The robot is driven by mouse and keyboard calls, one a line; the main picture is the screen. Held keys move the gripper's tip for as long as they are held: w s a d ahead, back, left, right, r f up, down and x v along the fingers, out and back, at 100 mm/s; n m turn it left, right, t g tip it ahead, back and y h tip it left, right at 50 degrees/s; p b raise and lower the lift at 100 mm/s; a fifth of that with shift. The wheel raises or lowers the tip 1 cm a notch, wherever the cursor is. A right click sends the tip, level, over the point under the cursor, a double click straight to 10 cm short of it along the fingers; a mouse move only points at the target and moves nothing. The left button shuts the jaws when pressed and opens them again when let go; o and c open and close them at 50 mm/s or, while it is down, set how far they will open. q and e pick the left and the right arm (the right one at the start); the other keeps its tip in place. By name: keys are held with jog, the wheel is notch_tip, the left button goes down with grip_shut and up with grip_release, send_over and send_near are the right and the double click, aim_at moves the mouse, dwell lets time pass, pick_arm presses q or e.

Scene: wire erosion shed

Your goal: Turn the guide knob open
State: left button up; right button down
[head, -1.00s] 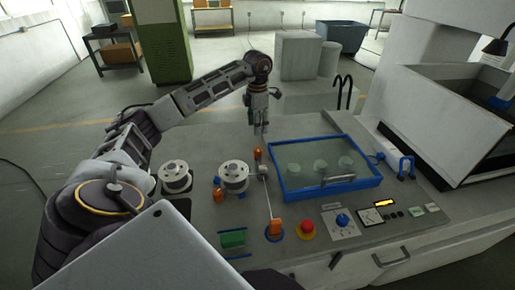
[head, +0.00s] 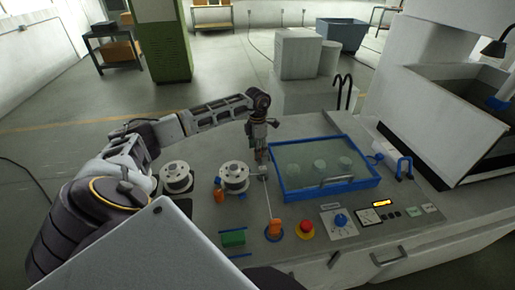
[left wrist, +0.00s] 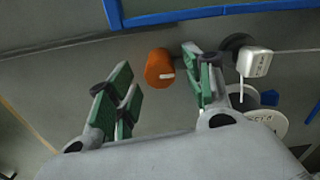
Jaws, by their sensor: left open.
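An orange knob (left wrist: 159,68) with a short white mark shows in the left wrist view, between the two green-padded fingers of my left gripper (left wrist: 157,75). The fingers are open, with a gap on each side of the knob. I take it for the guide knob. In the head view my left gripper (head: 262,158) points down just above the wire guide (head: 263,176), and it hides the knob. The small white guide block (left wrist: 256,62) with its wire is right of the fingers in the wrist view. My right gripper is not in view.
Two wire spools (head: 233,177) stand left of the guide. A blue-framed tray (head: 277,180) is close on its right. In front are an orange lever (head: 275,229), a red button (head: 306,230) and a dial with a blue knob (head: 341,221).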

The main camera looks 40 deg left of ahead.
pick_arm(q)
jog(key=shift+f, duration=0.3)
grip_shut()
dwell(0.3)
